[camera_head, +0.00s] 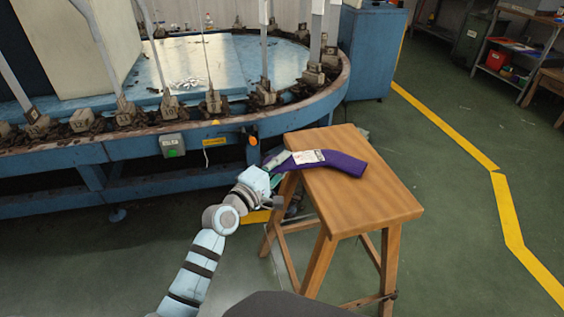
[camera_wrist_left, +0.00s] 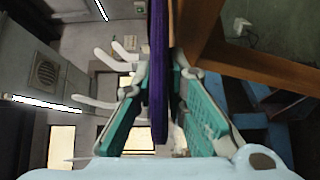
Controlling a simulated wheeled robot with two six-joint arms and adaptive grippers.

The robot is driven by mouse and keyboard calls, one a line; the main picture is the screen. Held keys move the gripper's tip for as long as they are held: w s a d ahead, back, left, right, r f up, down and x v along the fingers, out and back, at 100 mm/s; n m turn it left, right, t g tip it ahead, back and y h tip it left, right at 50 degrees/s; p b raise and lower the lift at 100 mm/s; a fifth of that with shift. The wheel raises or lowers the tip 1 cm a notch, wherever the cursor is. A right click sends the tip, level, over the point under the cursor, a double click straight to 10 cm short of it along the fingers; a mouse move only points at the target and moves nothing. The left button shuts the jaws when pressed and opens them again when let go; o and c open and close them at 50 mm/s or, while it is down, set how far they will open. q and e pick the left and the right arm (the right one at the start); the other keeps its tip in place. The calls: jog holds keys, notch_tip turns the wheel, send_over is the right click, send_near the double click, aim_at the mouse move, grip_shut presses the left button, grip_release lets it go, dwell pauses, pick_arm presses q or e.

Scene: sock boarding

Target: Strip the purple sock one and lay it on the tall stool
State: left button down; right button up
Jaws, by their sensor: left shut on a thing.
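The purple sock (camera_head: 345,163) lies bent across the back part of the tall wooden stool's top (camera_head: 365,202), with a white printed label on it. My left gripper (camera_head: 276,162) is at the stool's left edge, shut on the sock's left end. In the left wrist view the sock (camera_wrist_left: 158,60) runs as a thin purple strip between the teal finger pads, and the stool (camera_wrist_left: 255,58) shows beside it at the right. My right gripper is not in view.
A round blue boarding machine (camera_head: 215,143) with several upright boards along its rim stands behind and left of the stool. A blue cabinet (camera_head: 370,55) is at the back. The green floor right of the stool is clear up to a yellow line (camera_head: 445,125).

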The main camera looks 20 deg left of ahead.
pick_arm(q)
jog(key=c, duration=1.5)
grip_release()
jog(key=shift+c, duration=0.2)
jog(key=shift+o, duration=0.6)
jog(key=shift+o, duration=1.1)
jog(key=shift+f, duration=0.15)
jog(key=shift+f+b, duration=0.45)
jog(key=shift+b, duration=0.05)
